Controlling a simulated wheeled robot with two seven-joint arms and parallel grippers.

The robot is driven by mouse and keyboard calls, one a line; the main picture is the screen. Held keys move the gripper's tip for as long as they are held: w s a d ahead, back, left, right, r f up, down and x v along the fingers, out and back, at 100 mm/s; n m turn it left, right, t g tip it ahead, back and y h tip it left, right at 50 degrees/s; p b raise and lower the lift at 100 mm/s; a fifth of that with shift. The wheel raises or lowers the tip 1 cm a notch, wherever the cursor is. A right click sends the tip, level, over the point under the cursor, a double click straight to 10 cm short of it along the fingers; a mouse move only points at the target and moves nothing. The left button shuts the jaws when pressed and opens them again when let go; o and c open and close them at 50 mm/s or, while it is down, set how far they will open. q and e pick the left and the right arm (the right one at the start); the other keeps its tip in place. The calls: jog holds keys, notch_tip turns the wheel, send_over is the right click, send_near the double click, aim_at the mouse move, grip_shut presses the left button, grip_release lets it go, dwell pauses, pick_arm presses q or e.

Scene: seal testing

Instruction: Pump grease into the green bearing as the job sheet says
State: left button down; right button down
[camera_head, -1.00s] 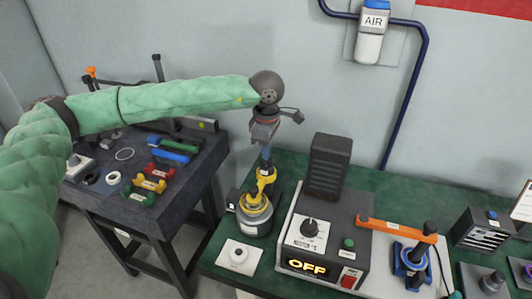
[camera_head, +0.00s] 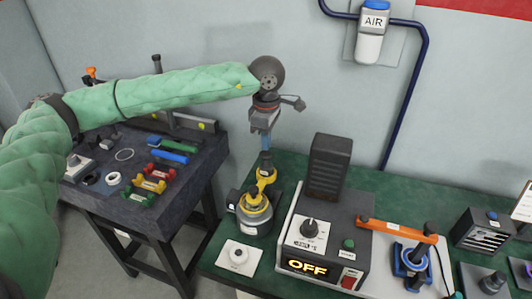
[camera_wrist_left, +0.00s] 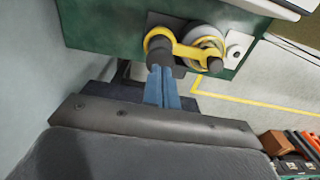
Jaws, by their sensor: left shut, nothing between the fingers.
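A grey, round-bodied pump (camera_head: 254,220) with a yellow lever (camera_head: 264,176) stands on the green bench, left of the dark control box. The lever has a dark knob (camera_head: 265,158). My left gripper (camera_head: 265,148) points down just above the knob, its blue fingers together and empty. In the left wrist view the blue fingertips (camera_wrist_left: 160,72) overlap the dark knob (camera_wrist_left: 160,48); I cannot tell whether they touch. On the dark side table is a small green piece (camera_head: 137,196) beside yellow and red ones; I cannot tell whether it is the bearing. My right gripper is out of view.
The control box (camera_head: 342,225) reads OFF. A white plate with a round button (camera_head: 238,256) lies before the pump. A white sheet (camera_head: 523,205) shows at the right edge.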

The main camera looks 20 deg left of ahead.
pick_arm(q)
jog(key=shift+r, duration=0.15)
dwell(0.4)
jog(key=shift+r, duration=0.85)
notch_tip(320, 180, up, 4)
